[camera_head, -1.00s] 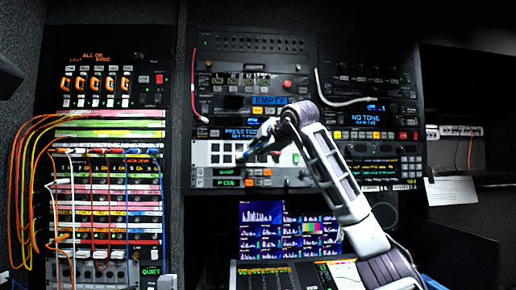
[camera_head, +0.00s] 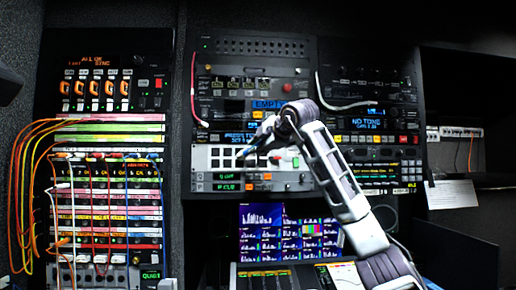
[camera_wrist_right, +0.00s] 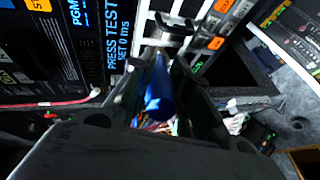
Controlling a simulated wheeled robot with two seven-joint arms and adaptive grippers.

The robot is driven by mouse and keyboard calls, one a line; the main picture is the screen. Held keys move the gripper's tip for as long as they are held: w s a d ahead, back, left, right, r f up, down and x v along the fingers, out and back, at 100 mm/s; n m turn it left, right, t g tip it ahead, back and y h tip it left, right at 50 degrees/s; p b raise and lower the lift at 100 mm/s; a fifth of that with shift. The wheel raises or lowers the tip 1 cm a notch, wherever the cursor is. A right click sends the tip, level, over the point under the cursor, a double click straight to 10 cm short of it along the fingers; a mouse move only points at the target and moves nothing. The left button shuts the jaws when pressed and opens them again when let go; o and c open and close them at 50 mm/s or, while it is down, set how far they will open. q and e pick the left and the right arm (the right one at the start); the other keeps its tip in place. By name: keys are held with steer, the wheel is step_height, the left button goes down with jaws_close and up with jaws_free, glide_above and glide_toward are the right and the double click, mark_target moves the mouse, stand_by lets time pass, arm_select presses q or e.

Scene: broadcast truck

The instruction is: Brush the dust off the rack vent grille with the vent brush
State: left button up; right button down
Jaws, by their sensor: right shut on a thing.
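The vent brush shows as a blue handle (camera_wrist_right: 160,92) in the right wrist view, lying between the fingers of my right gripper (camera_wrist_right: 172,62). Its bristles cannot be made out. The vent grille (camera_head: 255,46) appears to be the dark perforated panel at the top of the centre rack, well above the gripper. Dust on it is too small to tell. My left gripper is not in view.
A patch bay (camera_head: 108,210) with orange, red and blue cables stands at left. A white cable (camera_head: 335,99) and a red-white cable (camera_head: 194,95) hang on the rack front. Lit monitors (camera_head: 290,230) sit below, behind a console. A white paper (camera_head: 452,193) hangs at right.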

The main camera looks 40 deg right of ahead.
steer(key=shift+r+p, duration=0.55)
steer(key=shift+r, duration=0.25)
steer(key=shift+d, duration=0.1)
steer(key=shift+s+d, duration=0.55)
steer(key=shift+d, duration=0.3)
steer(key=shift+f+b, duration=0.2)
steer(key=shift+b, duration=0.1)
steer(key=shift+f+b, duration=1.55)
steer(key=shift+f, duration=0.35)
steer(key=shift+r, duration=0.1)
